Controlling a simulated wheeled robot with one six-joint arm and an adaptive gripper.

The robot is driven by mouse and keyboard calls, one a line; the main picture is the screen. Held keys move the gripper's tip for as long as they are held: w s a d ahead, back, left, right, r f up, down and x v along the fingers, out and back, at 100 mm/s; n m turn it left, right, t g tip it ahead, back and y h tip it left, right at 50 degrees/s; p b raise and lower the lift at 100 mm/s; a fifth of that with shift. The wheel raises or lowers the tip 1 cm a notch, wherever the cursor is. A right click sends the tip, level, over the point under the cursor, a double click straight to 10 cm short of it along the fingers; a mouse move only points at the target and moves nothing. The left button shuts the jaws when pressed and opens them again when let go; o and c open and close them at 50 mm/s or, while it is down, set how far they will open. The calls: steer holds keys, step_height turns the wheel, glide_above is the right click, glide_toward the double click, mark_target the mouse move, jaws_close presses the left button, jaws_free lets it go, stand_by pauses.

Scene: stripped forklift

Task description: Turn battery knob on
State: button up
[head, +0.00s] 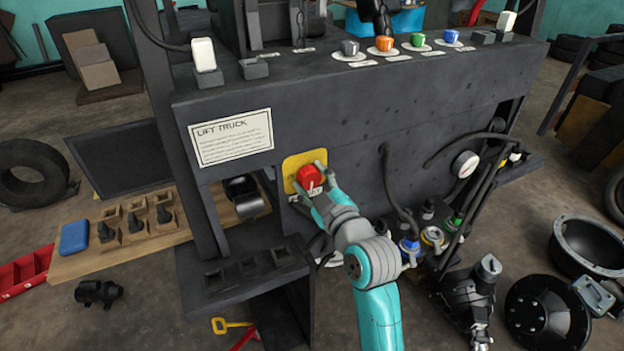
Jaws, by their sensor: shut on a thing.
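The battery knob (308,176) is red with a pale pointer mark on its face. It sits on a yellow plate (291,163) on the dark front panel of the lift truck. My gripper (309,180) reaches it from the lower right, with its fingers around the knob, shut on it. The fingers cover part of the knob's sides and part of the label below it. The pointer mark looks close to upright, but its exact angle is hard to tell at this size.
A white "LIFT TRUCK" sign (231,137) is left of the knob. Coloured knobs, among them an orange one (384,43), line the top ledge. Hoses and a gauge (465,164) are at right. A wooden board (130,245) with black parts lies at left.

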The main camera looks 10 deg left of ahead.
steer(key=m, duration=0.8)
steer(key=shift+s+a+m, duration=0.1)
steer(key=shift+m, duration=0.3)
steer(key=m, duration=0.4)
steer(key=shift+m, duration=1.8)
steer(key=o, duration=1.2)
steer(key=shift+s, duration=0.1)
steer(key=v, duration=1.1)
steer(key=shift+s+d, duration=0.25)
steer(key=shift+s, duration=0.05)
